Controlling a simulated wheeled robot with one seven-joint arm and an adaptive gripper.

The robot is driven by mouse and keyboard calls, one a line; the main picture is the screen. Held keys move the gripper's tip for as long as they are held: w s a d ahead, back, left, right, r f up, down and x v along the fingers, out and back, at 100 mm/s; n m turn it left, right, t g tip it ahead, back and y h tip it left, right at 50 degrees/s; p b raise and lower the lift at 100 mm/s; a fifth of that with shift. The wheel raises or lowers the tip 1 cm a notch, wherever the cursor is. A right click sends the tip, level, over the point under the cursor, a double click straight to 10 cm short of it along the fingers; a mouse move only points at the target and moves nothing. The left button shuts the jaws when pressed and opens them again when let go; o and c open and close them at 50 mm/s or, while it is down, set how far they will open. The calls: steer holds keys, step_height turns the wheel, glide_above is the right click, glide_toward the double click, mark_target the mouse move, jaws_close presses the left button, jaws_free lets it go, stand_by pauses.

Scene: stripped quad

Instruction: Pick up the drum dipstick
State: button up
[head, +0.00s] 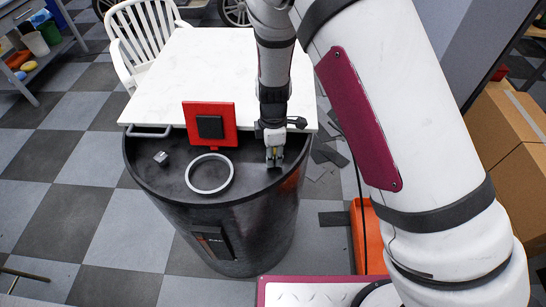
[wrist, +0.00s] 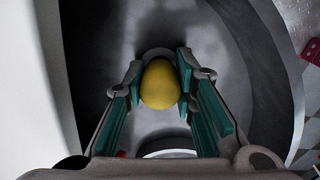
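A black drum (head: 160,172) stands upright in the middle of the head view. My gripper (head: 275,158) points down at the right part of its top, with the fingertips close to the surface. In the wrist view a smooth yellow rounded end (wrist: 160,85) lies between the teal-padded fingers of my gripper (wrist: 160,68). It may be the dipstick's knob; no shaft shows. The pads are close to it on both sides, but I cannot tell whether they press on it. The head view does not show the yellow thing.
On the drum top are a grey ring (head: 229,180), a small grey cube (head: 161,158) and a red plate with a black square (head: 222,137). A white table (head: 195,75) adjoins behind, with a white chair (head: 140,28). Cardboard boxes (head: 515,170) stand right.

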stand_by(0.3)
step_height(320, 180, up, 26)
steer(key=p, duration=0.2)
stand_by(1.1)
stand_by(0.3)
